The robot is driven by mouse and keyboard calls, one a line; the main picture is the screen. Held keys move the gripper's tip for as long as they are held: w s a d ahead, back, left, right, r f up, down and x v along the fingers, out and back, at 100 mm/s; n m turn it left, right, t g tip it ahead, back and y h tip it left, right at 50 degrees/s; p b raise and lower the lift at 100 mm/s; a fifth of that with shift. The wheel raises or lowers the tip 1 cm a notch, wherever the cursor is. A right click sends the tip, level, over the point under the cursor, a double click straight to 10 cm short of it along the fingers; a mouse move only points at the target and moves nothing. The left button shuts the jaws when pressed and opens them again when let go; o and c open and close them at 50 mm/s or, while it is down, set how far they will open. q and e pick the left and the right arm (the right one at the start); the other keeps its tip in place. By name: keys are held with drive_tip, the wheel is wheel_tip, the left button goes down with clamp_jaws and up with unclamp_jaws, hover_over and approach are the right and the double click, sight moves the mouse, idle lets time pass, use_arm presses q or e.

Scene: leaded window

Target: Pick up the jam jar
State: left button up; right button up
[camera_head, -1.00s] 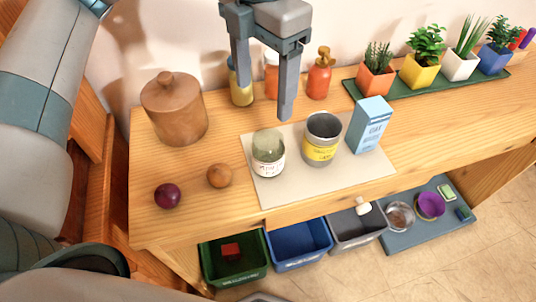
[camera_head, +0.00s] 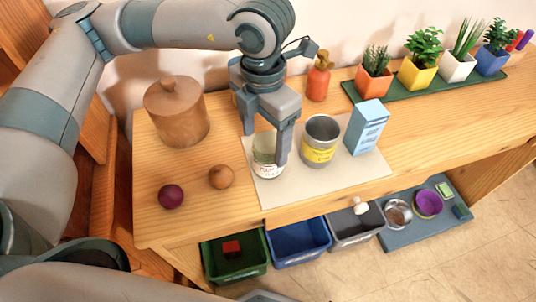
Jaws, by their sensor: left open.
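The jam jar (camera_head: 264,154) is a small glass jar with a white label and a greenish upper part. It stands upright on a pale mat (camera_head: 346,185) on the wooden table. My left gripper (camera_head: 266,145) is open and comes down from above at the jar. One finger shows in front of the jar's right side; the other is at its back left. I cannot tell whether either finger touches the glass. My right gripper is not in view.
A grey can with a yellow label (camera_head: 320,141) stands close to the jar's right, with a blue box (camera_head: 366,127) beyond it. A brown lidded pot (camera_head: 177,111), an onion (camera_head: 171,196) and a brown ball (camera_head: 221,176) are to the left. Bins (camera_head: 235,257) sit below the front edge.

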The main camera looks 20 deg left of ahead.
use_arm(q)
drive_tip(key=shift+d+f+p, duration=0.15)
drive_tip(key=shift+f+p, duration=0.15)
drive_tip(key=shift+f, duration=0.15)
drive_tip(key=shift+d+f+p, duration=0.15)
drive_tip(key=shift+f+p, duration=0.15)
drive_tip(key=shift+f, duration=0.8)
drive_tip(key=shift+d+f+p, duration=0.1)
drive_tip(key=shift+f+p, duration=0.2)
drive_tip(key=shift+f, duration=0.75)
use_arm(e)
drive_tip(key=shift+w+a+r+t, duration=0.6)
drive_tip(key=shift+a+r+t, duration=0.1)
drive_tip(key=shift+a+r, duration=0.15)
use_arm(q)
drive_tip(key=c, duration=1.3)
